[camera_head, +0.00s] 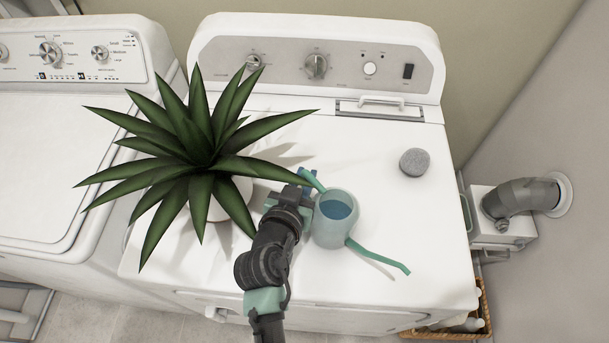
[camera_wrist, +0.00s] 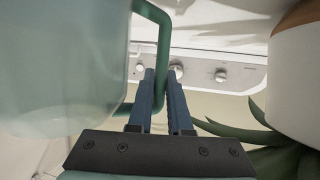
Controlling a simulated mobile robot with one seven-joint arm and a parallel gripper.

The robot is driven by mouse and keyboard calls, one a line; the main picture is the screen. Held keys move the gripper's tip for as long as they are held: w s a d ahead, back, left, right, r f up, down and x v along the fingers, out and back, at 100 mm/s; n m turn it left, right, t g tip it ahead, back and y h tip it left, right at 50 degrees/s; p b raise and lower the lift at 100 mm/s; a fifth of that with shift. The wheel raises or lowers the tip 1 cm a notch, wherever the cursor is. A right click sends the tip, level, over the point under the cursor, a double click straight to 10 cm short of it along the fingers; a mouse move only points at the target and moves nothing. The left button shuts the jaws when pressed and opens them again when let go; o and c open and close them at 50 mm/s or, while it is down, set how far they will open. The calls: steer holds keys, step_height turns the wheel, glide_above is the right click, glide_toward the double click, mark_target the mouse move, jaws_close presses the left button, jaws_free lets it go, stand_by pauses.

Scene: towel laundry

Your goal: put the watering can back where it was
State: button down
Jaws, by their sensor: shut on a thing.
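The watering can (camera_head: 333,228) is pale translucent green with blue inside and a long green spout pointing to the lower right. It is upright over the top of the right-hand white machine (camera_head: 410,265); I cannot tell whether it touches the surface. My gripper (camera_head: 306,184) is at its left side, shut on its green handle. In the wrist view, the can's body (camera_wrist: 60,75) fills the left, and the handle (camera_wrist: 163,45) runs down between the blue fingers of my gripper (camera_wrist: 162,78).
A spiky plant (camera_head: 200,155) in a white pot (camera_head: 236,190) stands close left of my gripper; its leaves reach near the handle. The machine's right front top is clear. A wicker basket (camera_head: 482,310) is on the floor at right.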

steer(key=shift+r, duration=0.1)
steer(key=c, duration=0.8)
jaws_free()
steer(key=shift+f, duration=0.2)
steer(key=shift+c, duration=0.2)
steer(key=shift+r, duration=0.1)
